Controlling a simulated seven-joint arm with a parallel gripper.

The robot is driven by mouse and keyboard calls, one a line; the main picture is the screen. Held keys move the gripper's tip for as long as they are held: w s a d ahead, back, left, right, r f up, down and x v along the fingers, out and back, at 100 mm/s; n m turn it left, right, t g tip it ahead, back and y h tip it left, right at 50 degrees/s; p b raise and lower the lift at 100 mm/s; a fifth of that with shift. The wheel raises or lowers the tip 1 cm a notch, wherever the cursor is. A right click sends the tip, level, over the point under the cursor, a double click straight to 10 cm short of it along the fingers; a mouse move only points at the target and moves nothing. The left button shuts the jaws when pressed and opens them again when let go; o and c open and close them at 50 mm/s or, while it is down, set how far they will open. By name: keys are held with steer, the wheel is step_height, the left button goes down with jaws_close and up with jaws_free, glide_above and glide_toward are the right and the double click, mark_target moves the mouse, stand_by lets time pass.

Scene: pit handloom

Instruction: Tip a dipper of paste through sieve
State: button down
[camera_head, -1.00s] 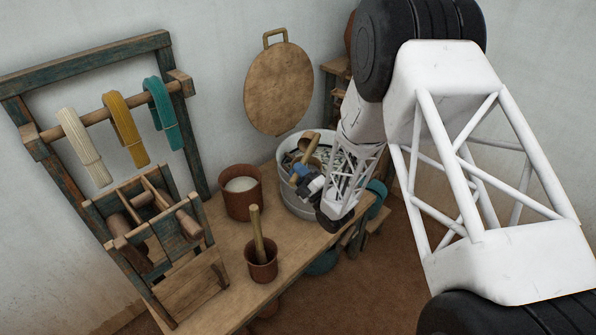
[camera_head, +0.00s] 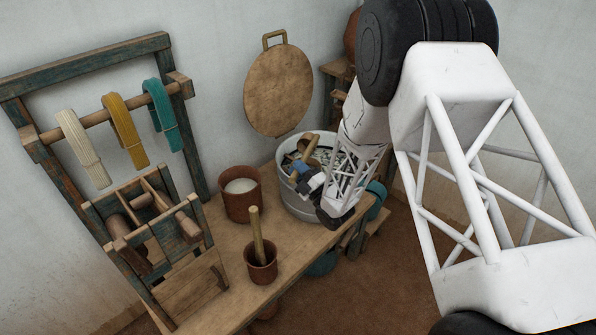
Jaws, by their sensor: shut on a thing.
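My gripper (camera_head: 304,173) is over the left part of a large pale metal tub (camera_head: 295,205) and is shut on the wooden dipper (camera_head: 308,145). The dipper's handle slants up to the right, and its head is near the tub's far rim. I cannot tell whether the dipper holds paste. A brown pot (camera_head: 240,205) with white paste (camera_head: 240,185) stands left of the tub. Inside the tub, a patterned surface shows only in part behind my gripper and arm; I cannot tell whether it is the sieve.
A small brown pot (camera_head: 260,270) with an upright wooden stick (camera_head: 257,232) stands at the front of the wooden table (camera_head: 215,305). A wooden frame with yarn hanks (camera_head: 125,130) is at left. A round wooden board (camera_head: 278,90) hangs on the wall.

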steer(key=shift+w+d+r+m+h, duration=0.1)
steer(key=shift+w+r+m+h, duration=0.15)
steer(key=shift+w+r+m, duration=0.3)
steer(key=shift+w+d+r+m+h, duration=0.15)
steer(key=shift+w+r+m+h, duration=0.15)
steer(key=shift+r, duration=0.45)
steer(key=shift+w+d+r+m+h, duration=0.1)
steer(key=shift+w+r+m+h, duration=0.25)
steer(key=shift+r, duration=0.3)
steer(key=shift+w+d+r+m+h, duration=0.25)
steer(key=shift+w+r+m+h, duration=0.15)
steer(key=shift+r+m, duration=0.35)
steer(key=shift+w+d+r+m+h, duration=0.2)
steer(key=shift+w+r+m+h, duration=0.2)
steer(key=shift+r+m, duration=0.35)
steer(key=shift+w+d+r, duration=0.1)
steer(key=shift+w, duration=0.05)
steer(key=shift+w+d+r+m+g+h, duration=0.75)
steer(key=shift+w+d+r+m+g, duration=1.25)
steer(key=shift+w, duration=2.8)
steer(key=shift+w+d+r+m+g+h, duration=1.05)
steer(key=shift+w+r+m, duration=1.45)
steer(key=shift+w, duration=2.25)
steer(key=shift+m+y, duration=0.3)
steer(key=shift+d+r, duration=0.2)
steer(key=shift+r, duration=1.1)
steer(key=shift+d+r, duration=0.2)
steer(key=shift+r, duration=1.1)
